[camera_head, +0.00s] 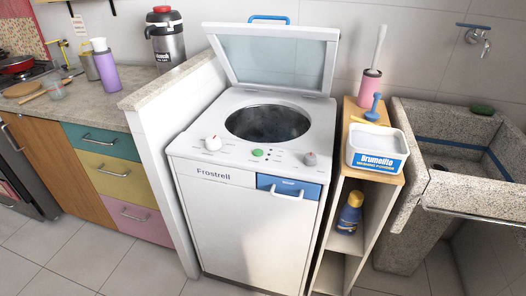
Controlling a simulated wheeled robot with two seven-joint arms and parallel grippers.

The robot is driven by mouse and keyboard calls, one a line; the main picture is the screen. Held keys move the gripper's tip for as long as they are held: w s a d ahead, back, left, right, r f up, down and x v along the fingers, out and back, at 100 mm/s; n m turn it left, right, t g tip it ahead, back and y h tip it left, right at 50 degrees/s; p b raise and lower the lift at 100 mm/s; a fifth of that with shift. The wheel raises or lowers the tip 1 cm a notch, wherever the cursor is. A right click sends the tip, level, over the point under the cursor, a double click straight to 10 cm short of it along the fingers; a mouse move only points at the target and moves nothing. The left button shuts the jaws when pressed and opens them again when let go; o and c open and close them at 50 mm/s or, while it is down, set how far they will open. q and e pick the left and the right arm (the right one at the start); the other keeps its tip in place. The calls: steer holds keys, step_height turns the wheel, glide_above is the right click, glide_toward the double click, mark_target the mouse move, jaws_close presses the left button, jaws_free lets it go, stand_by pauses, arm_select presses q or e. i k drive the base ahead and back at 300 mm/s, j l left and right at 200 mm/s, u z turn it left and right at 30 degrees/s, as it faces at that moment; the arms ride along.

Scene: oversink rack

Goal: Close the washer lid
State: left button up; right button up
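The white washer (250,225) stands in the middle of the head view, with the name Frostrell on its front. Its lid (275,62) is open and leans up and back, with a glass-like panel in a white frame and a blue handle (269,18) at the top edge. The round drum opening (267,123) is uncovered. Knobs and a green button (257,152) sit on the front of the top, and a blue drawer (289,187) is at the upper right of the front. Neither of my grippers is in view.
A narrow shelf (366,178) right of the washer holds a white tub (377,149), a pink brush holder (369,86) and a blue bottle (350,213). A stone sink (455,165) is farther right. A low wall (160,150) and counter stand left. Floor in front is clear.

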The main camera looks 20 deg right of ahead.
mark_target(211, 28)
steer(key=i+j+z, duration=0.15)
steer(key=j+z, duration=0.25)
steer(key=j, duration=0.2)
steer(key=j+z, duration=0.4)
steer(key=j, duration=0.25)
steer(key=j+z, duration=0.35)
steer(key=j, duration=0.3)
steer(key=j+z, duration=0.4)
steer(key=j, duration=0.25)
steer(key=i+l+u, duration=0.15)
